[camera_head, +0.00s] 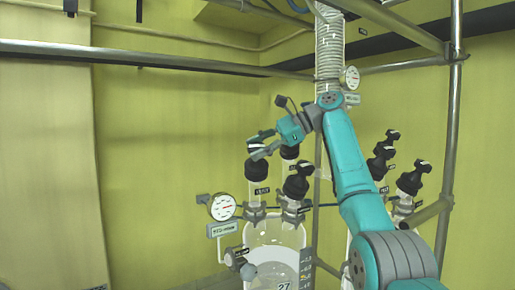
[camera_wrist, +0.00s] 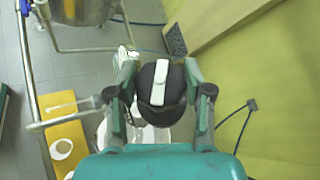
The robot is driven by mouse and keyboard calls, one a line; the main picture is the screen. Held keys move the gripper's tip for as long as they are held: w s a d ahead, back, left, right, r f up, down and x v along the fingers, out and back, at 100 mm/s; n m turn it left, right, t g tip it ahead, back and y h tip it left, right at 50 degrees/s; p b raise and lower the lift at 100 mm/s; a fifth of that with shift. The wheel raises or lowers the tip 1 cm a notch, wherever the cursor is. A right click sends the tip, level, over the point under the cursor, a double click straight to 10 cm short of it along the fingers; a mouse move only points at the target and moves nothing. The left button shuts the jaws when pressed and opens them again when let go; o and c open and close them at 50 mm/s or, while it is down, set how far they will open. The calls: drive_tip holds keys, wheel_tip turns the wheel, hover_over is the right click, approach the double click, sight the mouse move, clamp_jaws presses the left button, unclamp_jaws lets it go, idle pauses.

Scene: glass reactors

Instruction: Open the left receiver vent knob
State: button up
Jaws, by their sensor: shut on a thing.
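My gripper (camera_head: 262,148) is at the leftmost black knob (camera_head: 257,170), which tops a clear neck of the left glass vessel (camera_head: 272,238). In the wrist view my gripper (camera_wrist: 161,92) has a finger on each side of this round black knob (camera_wrist: 148,105) and is shut on it. A white bar (camera_wrist: 162,82) runs across the knob's top, nearly in line with the fingers' length. The fingers and wrist hide part of the knob in the head view. The label on its neck is too small to read.
Two more black-topped necks stand close by, a front one (camera_head: 296,183) and a back one (camera_head: 290,152). A gauge (camera_head: 222,207) is at the left. Several black knobs (camera_head: 385,155) stand right of my arm. Metal pipes (camera_head: 180,58) cross above. Free room lies left, before the yellow wall.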

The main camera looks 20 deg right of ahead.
drive_tip(key=shift+f+n+g, duration=0.1)
drive_tip(key=shift+n+g, duration=0.2)
idle(0.4)
drive_tip(key=o, duration=1.2)
drive_tip(key=shift+c, duration=0.2)
drive_tip(key=v, duration=0.7)
drive_tip(key=shift+r, duration=0.2)
drive_tip(key=shift+d, duration=0.2)
